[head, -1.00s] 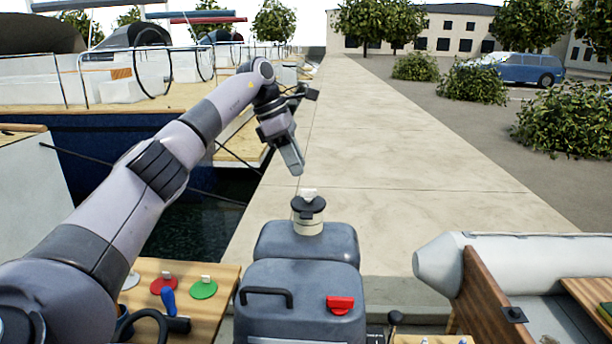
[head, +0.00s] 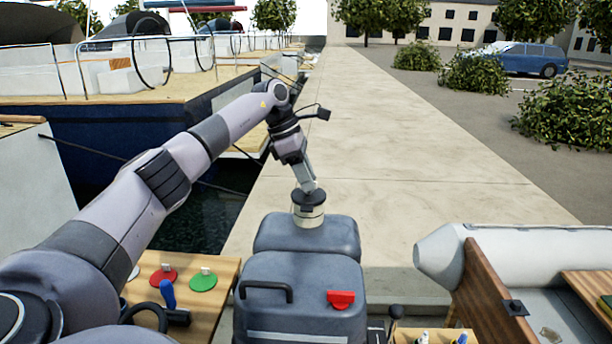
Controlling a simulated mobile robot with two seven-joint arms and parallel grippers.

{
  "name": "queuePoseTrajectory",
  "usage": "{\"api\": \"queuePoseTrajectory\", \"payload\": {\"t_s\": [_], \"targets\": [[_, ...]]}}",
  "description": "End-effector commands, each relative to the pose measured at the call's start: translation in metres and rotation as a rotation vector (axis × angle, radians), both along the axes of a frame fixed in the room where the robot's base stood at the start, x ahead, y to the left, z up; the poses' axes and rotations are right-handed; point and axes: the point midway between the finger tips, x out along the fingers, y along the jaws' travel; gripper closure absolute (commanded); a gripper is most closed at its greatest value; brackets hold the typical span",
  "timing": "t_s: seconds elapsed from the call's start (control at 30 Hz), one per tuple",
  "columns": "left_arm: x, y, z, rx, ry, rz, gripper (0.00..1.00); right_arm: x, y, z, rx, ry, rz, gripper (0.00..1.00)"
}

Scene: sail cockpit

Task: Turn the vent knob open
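A dark grey-blue tank (head: 300,290) stands in front of me. At its far end a cream neck (head: 308,219) carries a round black cap (head: 310,198). My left gripper (head: 307,187) points down at the top of this cap. Its fingertips are at the small white knob on the cap, which they now hide. I cannot tell whether the fingers are closed on the knob or only around it. A red knob or tap (head: 341,298) sits on the tank's near part, apart from the gripper. My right gripper is not in view.
A wooden board (head: 205,300) with a red disc (head: 163,275), a green disc (head: 203,281) and a blue-handled tool (head: 170,300) lies left of the tank. A grey inflatable boat (head: 520,255) is on the right. The pale quay (head: 390,170) beyond is clear.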

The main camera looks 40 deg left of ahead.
Motion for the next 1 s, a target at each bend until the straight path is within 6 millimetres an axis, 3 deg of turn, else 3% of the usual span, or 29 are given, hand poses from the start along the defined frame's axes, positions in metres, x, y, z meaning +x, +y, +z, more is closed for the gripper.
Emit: {"api": "queuePoseTrajectory", "payload": {"t_s": [0.1, 0.2, 0.63, 1.0], "targets": [[0.0, -0.0002, -0.0001, 0.0, 0.0, 0.0, 0.69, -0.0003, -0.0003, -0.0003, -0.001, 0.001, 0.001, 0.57], [0.0001, -0.0001, 0.0, 0.0, 0.0, 0.0, 1.0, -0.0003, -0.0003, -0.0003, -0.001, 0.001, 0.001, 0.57], [-0.0004, 0.0, -0.0001, 0.002, -0.001, 0.041, 1.0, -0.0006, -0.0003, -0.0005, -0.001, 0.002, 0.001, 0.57], [-0.0019, -0.0011, -0.0004, 0.003, -0.001, 0.297, 1.0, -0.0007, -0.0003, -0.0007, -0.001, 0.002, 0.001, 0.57]]}}
